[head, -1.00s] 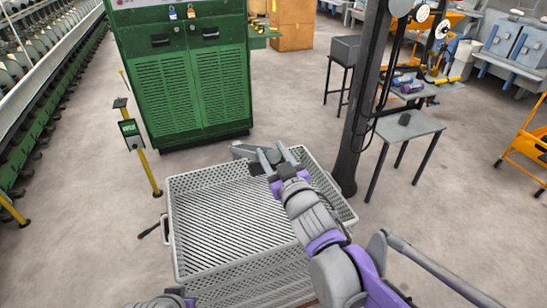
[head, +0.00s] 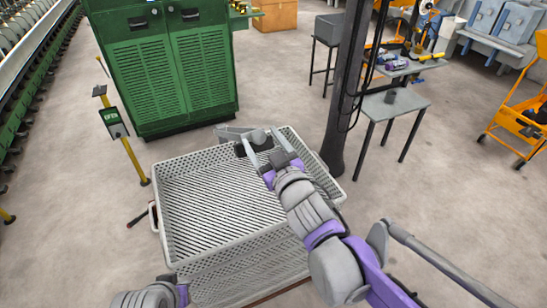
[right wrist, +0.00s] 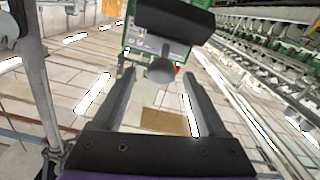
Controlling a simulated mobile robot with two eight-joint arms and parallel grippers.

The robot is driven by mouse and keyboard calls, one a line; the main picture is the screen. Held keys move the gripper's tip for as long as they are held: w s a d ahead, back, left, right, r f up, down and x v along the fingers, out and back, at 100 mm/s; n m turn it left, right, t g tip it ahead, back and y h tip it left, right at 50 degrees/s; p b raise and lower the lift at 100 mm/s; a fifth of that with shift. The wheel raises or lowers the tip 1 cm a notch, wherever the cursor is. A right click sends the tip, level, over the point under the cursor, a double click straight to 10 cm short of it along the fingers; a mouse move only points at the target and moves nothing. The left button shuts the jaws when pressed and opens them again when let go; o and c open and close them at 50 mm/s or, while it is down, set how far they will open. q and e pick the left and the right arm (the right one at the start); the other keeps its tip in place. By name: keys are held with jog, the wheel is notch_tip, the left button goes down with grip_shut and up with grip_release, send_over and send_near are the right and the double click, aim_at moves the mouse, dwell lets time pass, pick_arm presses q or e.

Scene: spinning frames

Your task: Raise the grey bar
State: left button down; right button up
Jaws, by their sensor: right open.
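What looks like the grey bar (head: 231,132), a short grey piece with a dark block on it, shows at the back rim of the crate in the head view. A rounded grey knob (head: 257,136) shows beside it. My right gripper (head: 260,136) is open, its fingertips on either side of the knob, with no grip seen. In the right wrist view, the knob (right wrist: 160,70) and the dark block (right wrist: 174,17) show beyond the open fingers (right wrist: 160,92). Of my left arm only a piece shows at the lower left of the head view; its jaws are out of sight.
A pale, slatted crate (head: 165,215) stands below my right arm. A green cabinet (head: 165,75) is behind it. A yellow post with a green sign (head: 112,122) is at left. A dark column (head: 345,95) and a small grey table (head: 395,103) are at right. Open floor lies further right.

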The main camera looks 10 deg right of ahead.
pick_arm(q)
jog(key=shift+s+f+b, duration=0.5)
jog(key=shift+f+b, duration=0.05)
jog(key=shift+f, duration=0.35)
pick_arm(e)
jog(key=v, duration=0.7)
jog(key=shift+s, duration=0.35)
jog(key=shift+d, duration=0.1)
jog(key=shift+c, duration=0.2)
